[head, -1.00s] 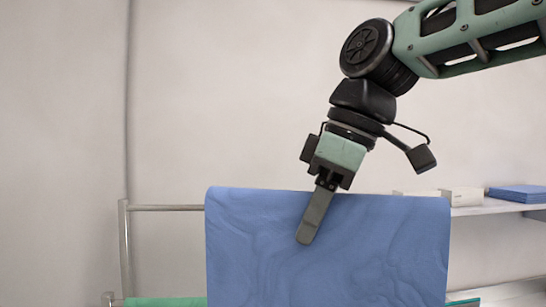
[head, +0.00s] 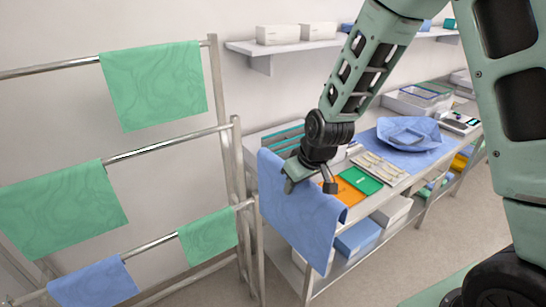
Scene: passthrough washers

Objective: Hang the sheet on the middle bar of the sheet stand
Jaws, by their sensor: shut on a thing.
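The blue sheet (head: 303,215) hangs down below my gripper (head: 287,180), which is shut on its top edge. The sheet is beside the near end of the bench, to the right of the sheet stand (head: 217,95). I cannot tell whether it touches the bench or a rail behind it. The middle bar (head: 178,144) of the stand has a green sheet (head: 65,208) over its left part, and its right part is bare. The top bar (head: 45,69) carries another green sheet (head: 155,84). A lower bar (head: 150,246) carries a blue sheet (head: 95,285) and a green sheet (head: 209,235).
The bench (head: 395,187) on the right holds an orange tray (head: 350,186), a green tray (head: 362,179) and a crumpled blue wrap (head: 408,133). A wall shelf (head: 290,46) holds white boxes. Open floor (head: 425,245) lies at the right.

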